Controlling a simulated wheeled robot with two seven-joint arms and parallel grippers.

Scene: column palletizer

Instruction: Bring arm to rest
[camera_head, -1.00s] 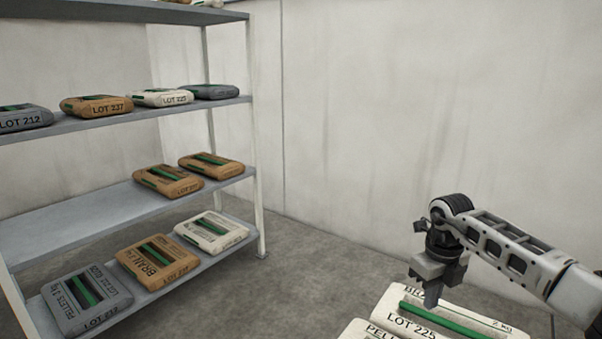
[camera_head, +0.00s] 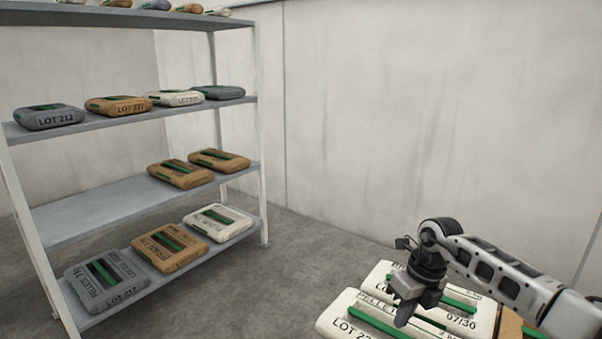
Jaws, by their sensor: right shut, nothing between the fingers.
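My right arm comes in from the right edge of the head view. Its gripper (camera_head: 404,312) points down and is shut with nothing in it. It hangs over or just in front of white sacks with green stripes at the bottom right. One white sack (camera_head: 350,324) is at the front, and another white sack (camera_head: 466,318) lies behind and to the right. The gripper hides part of them, and I cannot tell whether it touches them. My left gripper is not in view.
A metal shelf rack (camera_head: 262,190) stands at the left with grey, brown and white sacks on its levels. A brown sack (camera_head: 512,326) shows at the bottom right, partly behind my arm. Bare floor (camera_head: 270,300) lies between rack and sacks. A concrete wall (camera_head: 400,110) closes the back.

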